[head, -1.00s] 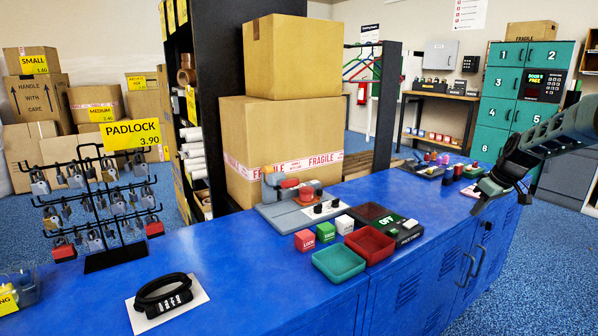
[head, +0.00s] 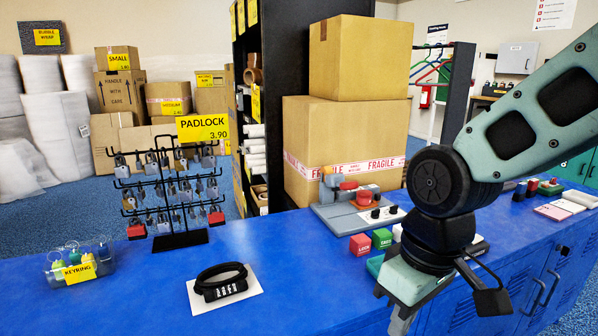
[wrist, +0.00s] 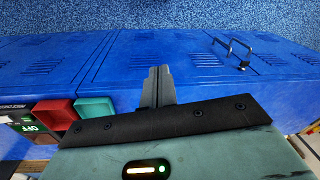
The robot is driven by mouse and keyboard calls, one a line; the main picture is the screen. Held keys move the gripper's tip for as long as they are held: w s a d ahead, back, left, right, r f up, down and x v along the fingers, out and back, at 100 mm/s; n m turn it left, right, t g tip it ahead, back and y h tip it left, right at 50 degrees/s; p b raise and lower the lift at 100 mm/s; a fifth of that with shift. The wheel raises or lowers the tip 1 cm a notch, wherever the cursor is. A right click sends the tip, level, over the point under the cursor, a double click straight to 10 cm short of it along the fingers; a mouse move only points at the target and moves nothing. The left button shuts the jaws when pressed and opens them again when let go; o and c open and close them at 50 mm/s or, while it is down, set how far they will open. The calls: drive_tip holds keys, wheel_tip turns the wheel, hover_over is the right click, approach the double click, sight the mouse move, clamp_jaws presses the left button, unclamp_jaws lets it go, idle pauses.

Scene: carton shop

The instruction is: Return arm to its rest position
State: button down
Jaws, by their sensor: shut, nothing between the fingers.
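My arm (head: 535,110) reaches in from the right edge of the head view and bends down over the front edge of the blue counter (head: 290,290). My gripper (head: 399,325) hangs at the bottom of that view, its tips near the lower edge. In the wrist view my gripper's two fingers (wrist: 157,88) are together with nothing between them, in front of the blue locker doors (wrist: 90,65). The arm hides part of the counter and the trays behind it.
A red tray (wrist: 55,113) and a teal tray (wrist: 96,108) lie near the gripper. Red and green blocks (head: 382,238), a black cable lock (head: 222,282), a padlock rack (head: 180,240) and a keyring bin (head: 78,268) stand on the counter. Tall cartons (head: 350,130) stand behind.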

drive_tip(key=s+f, duration=0.1)
drive_tip(key=s, duration=0.9)
wheel_tip(320, 180, up, 17)
drive_tip(key=p, duration=1.7)
drive_tip(key=shift+d+f+n+h, duration=0.2)
drive_tip(key=shift+n+h, duration=0.1)
drive_tip(key=shift+h, duration=0.1)
drive_tip(key=shift+s, duration=0.1)
